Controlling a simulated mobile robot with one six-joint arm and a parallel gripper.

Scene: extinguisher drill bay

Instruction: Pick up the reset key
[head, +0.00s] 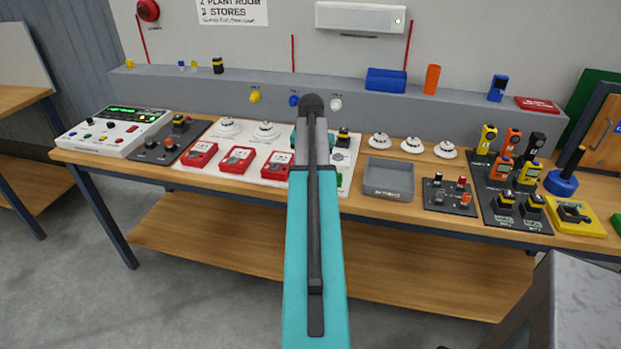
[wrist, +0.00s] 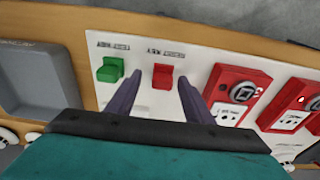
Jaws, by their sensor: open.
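In the wrist view, a small red block-like piece (wrist: 162,77) stands on a white panel (wrist: 140,57) under a small label. A similar green piece (wrist: 110,69) stands to its left. The labels are too blurred to read surely, so I cannot tell which piece is the reset key. My gripper (wrist: 160,86) is open and empty, its two dark fingers pointing at the panel. The red piece appears between the fingertips; how far above it they are is unclear.
Red call-point boxes (head: 238,159) sit left of my arm. A grey tray (head: 389,180) stands to its right. Small yellow (head: 255,95), blue (head: 294,100) and white (head: 335,103) pieces sit on the ledge's front face. A dark rack (head: 498,207) holds several devices at right.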

